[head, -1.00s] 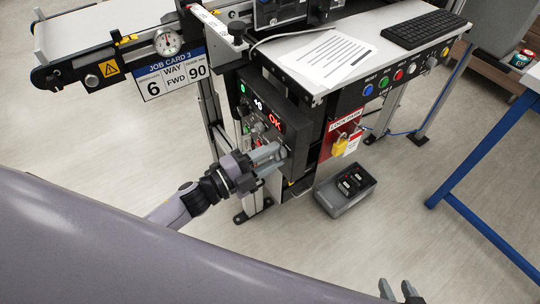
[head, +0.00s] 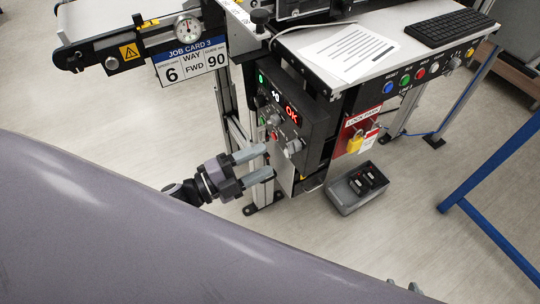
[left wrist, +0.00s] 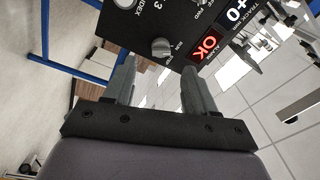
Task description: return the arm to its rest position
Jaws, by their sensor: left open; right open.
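My left gripper (head: 256,165) is open and empty in the head view, a little in front of and below the dark control box (head: 292,115). In the left wrist view its two fingers (left wrist: 160,85) stand apart with nothing between them. The control box shows a lit red "OK" display, "+0" and several knobs; a grey knob (left wrist: 161,47) shows just beyond the fingers in the left wrist view, apart from them. My right gripper (head: 405,287) shows only as fingertips at the bottom edge of the head view. My left arm fills the lower left of the head view.
A conveyor (head: 100,22) with a job card (head: 190,60) is at the upper left. A worktop (head: 393,38) holds a paper and a keyboard (head: 437,29). A blue frame (head: 490,160) stands at right.

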